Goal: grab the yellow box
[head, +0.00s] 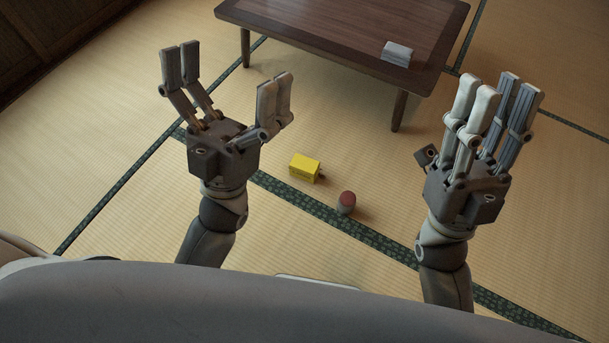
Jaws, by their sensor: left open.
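The yellow box (304,168) lies on the tatami floor near the middle of the head view, beside a dark green mat border. My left gripper (226,72) is open and empty, its fingers spread wide and pointing up in the picture. In the picture it is to the left of the yellow box, not touching it. My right gripper (497,97) is to the right of the box, its fingers pointing up and much closer together. Nothing shows between them, but whether they are fully shut is unclear.
The floor around the box is mostly clear.

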